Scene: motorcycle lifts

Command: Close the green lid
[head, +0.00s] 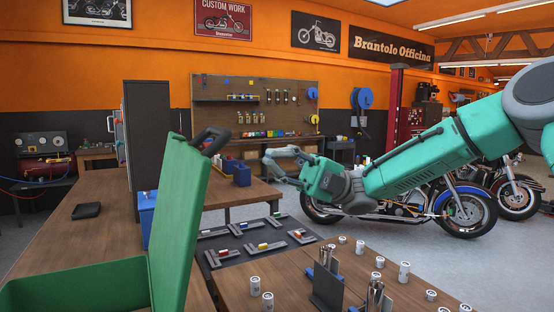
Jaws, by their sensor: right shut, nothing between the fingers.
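The green lid (180,225) stands raised, nearly upright, at the left of centre in the head view. It has a dark handle (210,140) at its top. The green box (85,288) it belongs to is at the lower left, with part of it cut off by the frame's edge. My right gripper (272,168) is at the end of the green arm coming in from the right. It is shut and empty, to the right of the lid and apart from it, above the tables. My left gripper is not in view.
A wooden table (85,235) carries the box, with a dark cabinet (147,135) behind the lid. Dark trays (225,258) with coloured pieces lie right of the lid. Several small white cans (404,272) and a dark upright holder (328,285) stand at the front right. Motorcycles (465,208) are farther back.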

